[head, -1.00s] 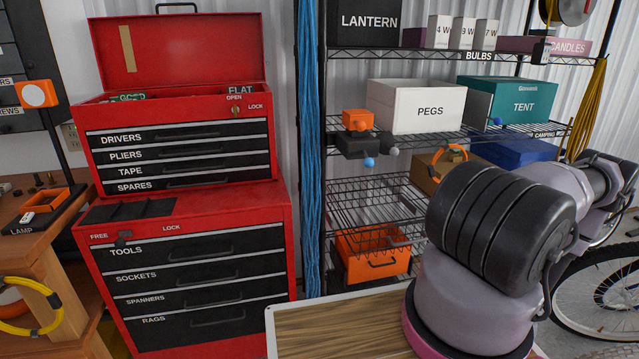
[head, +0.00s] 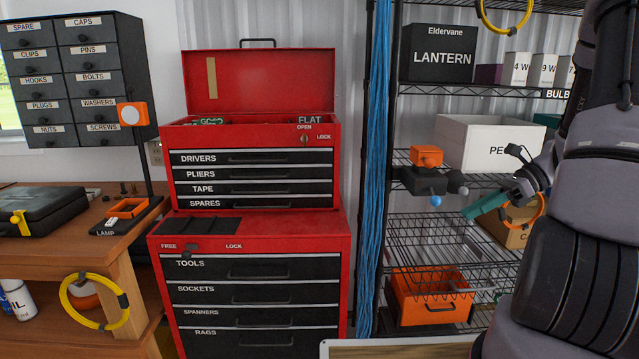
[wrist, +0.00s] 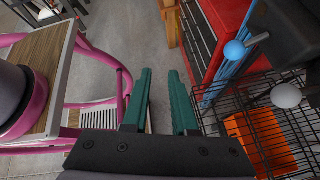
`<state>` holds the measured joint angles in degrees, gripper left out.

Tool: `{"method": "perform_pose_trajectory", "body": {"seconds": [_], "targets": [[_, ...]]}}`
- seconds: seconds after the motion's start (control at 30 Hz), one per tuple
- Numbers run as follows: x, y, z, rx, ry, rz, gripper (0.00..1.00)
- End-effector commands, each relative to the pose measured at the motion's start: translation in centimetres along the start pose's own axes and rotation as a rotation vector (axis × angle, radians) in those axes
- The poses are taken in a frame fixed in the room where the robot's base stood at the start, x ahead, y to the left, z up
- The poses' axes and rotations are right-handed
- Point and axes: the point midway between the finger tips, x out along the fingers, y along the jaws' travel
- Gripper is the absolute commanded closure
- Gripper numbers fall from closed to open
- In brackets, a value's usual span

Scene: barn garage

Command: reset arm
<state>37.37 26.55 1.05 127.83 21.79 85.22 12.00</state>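My arm (head: 575,270) rises at the right of the head view. My gripper (head: 488,204) shows there with its teal fingers pointing left, in front of the wire shelf rack. In the wrist view my gripper (wrist: 162,100) has its two teal fingers apart, with only grey floor seen between them. It holds nothing.
The wire rack (head: 425,240) stands close to my gripper, with a white PEGS box (head: 485,140), a black device with a blue ball (head: 425,180) and an orange bin (head: 430,298). A red tool chest (head: 250,225) stands left of it. A workbench (head: 70,235) is at far left.

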Motion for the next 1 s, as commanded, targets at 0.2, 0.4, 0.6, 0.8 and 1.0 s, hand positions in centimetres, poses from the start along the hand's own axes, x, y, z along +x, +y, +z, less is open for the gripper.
{"method": "perform_pose_trajectory", "body": {"seconds": [0.2,0.4,0.6,0.8,1.0], "targets": [[-0.3,3.5,6.3,-0.386,0.277,0.023,0.74],[-0.8,7.0,10.9,-0.743,0.507,0.025,0.74],[-1.7,10.7,15.0,-1.104,0.717,-0.003,0.74],[-2.8,14.3,18.4,-1.438,0.9,-0.062,0.74],[-3.7,16.7,20.3,-1.638,1.007,-0.117,0.74]]}}
